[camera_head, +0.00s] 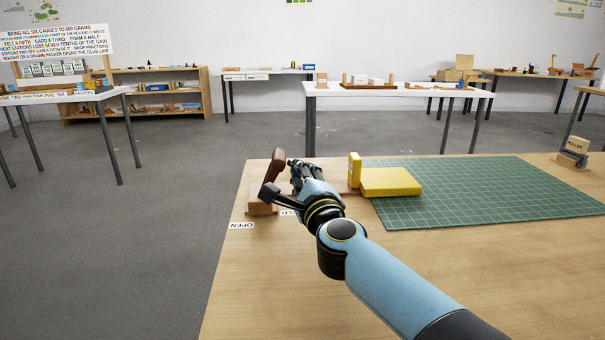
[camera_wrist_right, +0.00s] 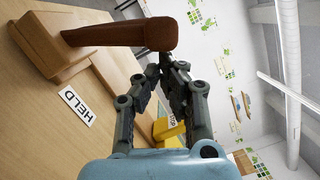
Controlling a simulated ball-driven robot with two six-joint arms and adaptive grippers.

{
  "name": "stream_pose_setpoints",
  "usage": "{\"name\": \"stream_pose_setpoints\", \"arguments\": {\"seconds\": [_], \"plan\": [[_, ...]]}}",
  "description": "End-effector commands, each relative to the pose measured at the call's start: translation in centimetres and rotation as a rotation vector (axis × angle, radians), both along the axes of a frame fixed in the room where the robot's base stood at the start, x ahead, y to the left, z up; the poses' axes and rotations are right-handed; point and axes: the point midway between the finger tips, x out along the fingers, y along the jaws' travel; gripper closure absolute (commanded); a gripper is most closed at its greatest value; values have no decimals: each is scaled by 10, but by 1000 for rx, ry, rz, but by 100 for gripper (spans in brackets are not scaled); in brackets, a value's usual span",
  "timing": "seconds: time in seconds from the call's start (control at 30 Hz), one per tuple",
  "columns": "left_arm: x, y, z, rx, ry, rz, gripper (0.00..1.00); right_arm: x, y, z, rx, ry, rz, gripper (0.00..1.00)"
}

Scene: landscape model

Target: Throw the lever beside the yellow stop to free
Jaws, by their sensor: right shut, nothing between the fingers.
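The lever is a brown wooden handle (camera_head: 273,166) on a wooden base block (camera_head: 262,206) at the table's left edge. In the head view it stands up, leaning slightly right. The wrist view shows its rounded end (camera_wrist_right: 158,34) just beyond my fingertips; I cannot tell whether they touch. My right gripper (camera_head: 294,165) is shut and empty, just right of the handle; its fingertips (camera_wrist_right: 166,60) also show in the wrist view. The yellow stop (camera_head: 390,182) lies right of the gripper, with an upright yellow block (camera_head: 355,170) at its left end. My left gripper is out of view.
A "HELD" label (camera_wrist_right: 76,106) lies beside the lever base, partly hidden by my arm in the head view. A green gridded mat (camera_head: 470,190) covers the table's middle. A "ROLLER" block (camera_head: 577,147) stands at right.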

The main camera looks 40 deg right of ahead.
Motion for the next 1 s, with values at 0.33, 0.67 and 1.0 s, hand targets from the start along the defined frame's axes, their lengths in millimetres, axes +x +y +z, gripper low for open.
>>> {"name": "stream_pose_setpoints", "arguments": {"seconds": [0.33, 0.67, 1.0], "plan": [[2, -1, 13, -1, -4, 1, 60, 1, 2, 7, -34, 20, 0, 100], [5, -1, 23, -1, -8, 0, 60, 3, 5, 9, -73, 44, 0, 100], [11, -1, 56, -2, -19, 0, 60, 8, 13, 22, -171, 105, 1, 100]]}}
